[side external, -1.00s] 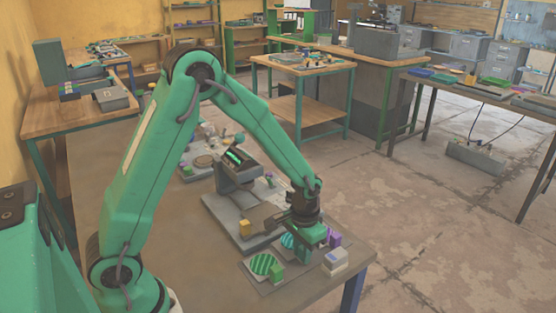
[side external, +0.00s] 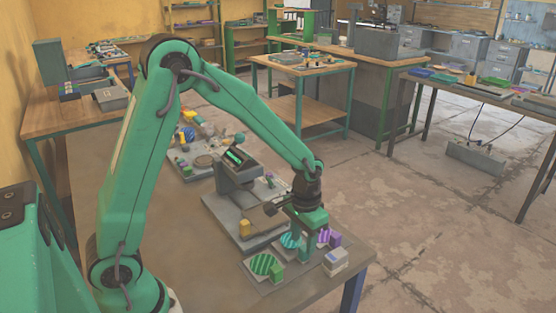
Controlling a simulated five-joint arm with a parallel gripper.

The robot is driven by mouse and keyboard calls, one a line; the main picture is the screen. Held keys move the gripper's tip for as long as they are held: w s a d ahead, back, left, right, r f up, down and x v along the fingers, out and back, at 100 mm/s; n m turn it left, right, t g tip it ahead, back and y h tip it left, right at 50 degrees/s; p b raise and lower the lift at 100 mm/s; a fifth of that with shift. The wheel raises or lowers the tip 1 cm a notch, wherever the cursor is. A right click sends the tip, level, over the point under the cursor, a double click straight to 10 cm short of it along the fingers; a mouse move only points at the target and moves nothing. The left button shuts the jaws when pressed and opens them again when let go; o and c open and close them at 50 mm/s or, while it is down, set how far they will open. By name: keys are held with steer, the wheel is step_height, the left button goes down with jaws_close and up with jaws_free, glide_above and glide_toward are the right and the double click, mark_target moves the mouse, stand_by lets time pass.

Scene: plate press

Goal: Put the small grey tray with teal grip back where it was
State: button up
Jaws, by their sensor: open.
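Several small grey trays with striped discs lie in a row at the front edge of the bench. The one with a teal-striped disc (side external: 289,240) is in the middle, partly hidden by my gripper. My gripper (side external: 304,244) is open and points down over that tray, at its grip side. The teal grip is hard to tell apart from my fingers, and I cannot tell whether they touch it. To the left is a tray with a green-striped disc (side external: 263,263) and green grip (side external: 277,274). To the right are a purple-striped disc (side external: 323,236) and purple grip (side external: 336,239).
A grey press (side external: 236,172) stands behind on a grey base plate (side external: 222,213), with a yellow block (side external: 244,228) on it. A small grey-white box (side external: 335,261) stands near the front right corner. The bench's left front is clear.

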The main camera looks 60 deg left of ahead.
step_height(320, 180, up, 8)
stand_by(0.4)
stand_by(0.5)
steer(key=s+a+r+t, duration=0.1)
steer(key=s+r+t, duration=0.1)
steer(key=s+r, duration=0.3)
steer(key=s+a+r+t, duration=0.2)
steer(key=s+r, duration=0.4)
steer(key=s, duration=0.6)
steer(key=shift+a+r+t, duration=0.15)
steer(key=shift+r+t, duration=0.05)
steer(key=shift+t, duration=0.6)
stand_by(0.4)
